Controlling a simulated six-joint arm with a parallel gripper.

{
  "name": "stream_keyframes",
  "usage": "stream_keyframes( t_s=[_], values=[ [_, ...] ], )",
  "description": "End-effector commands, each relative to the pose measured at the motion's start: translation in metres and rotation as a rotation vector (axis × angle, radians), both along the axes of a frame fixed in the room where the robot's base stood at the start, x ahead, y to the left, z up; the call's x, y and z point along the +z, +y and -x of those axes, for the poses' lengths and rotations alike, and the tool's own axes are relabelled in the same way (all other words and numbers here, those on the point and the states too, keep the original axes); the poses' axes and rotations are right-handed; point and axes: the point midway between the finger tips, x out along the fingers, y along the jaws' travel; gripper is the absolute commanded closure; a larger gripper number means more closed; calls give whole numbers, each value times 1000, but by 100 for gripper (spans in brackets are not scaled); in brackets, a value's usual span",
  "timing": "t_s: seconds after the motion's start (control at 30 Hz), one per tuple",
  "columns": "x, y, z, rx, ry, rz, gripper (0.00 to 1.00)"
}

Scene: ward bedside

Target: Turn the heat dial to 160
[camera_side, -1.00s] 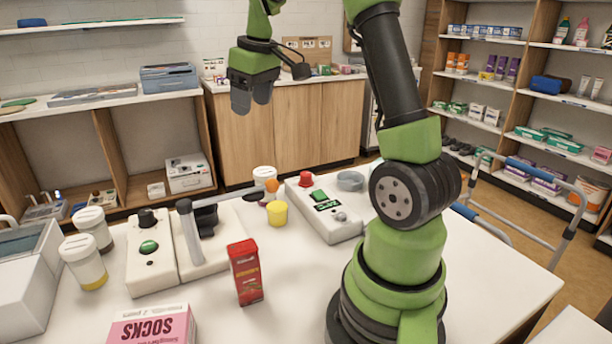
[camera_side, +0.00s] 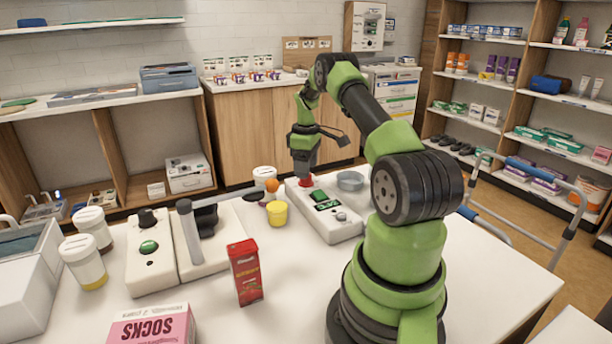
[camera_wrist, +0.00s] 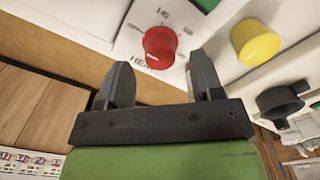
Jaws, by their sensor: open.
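The red heat dial (camera_side: 306,183) sits on the far left end of a white control box (camera_side: 338,230). My gripper (camera_side: 304,175) is directly above the dial, pointing down, and hides part of it in the side view. In the wrist view the red dial (camera_wrist: 160,46) lies just beyond and between the two fingertips of my open gripper (camera_wrist: 162,72). A white mark shows on the dial's edge. Printed numbers and part of the word HEAT show around it, too small to read the setting. I cannot tell whether the fingers touch the dial.
A green button (camera_side: 318,195) and a green display (camera_side: 327,205) are on the same box. A yellow cup (camera_side: 277,213) stands close to its left, with a white-lidded jar (camera_side: 264,174) behind. A red carton (camera_side: 245,272) stands nearer.

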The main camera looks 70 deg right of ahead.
Motion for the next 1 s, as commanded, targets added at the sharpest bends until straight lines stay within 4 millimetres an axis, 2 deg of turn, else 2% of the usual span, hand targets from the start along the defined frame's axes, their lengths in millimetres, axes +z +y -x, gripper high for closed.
stream_keyframes(
  t_s=[0.03,0.2,0.53,0.57,0.7,0.77,1.0],
  values=[
    [-9,1,0,0,2,-3,40],
    [-26,0,0,0,-1,0,40],
    [-31,0,0,0,-2,1,40],
    [-31,0,0,0,-2,1,44],
    [-31,0,0,0,-2,1,76],
    [-30,0,0,0,-2,1,89],
    [-30,0,0,-14,-2,0,89]
  ],
)
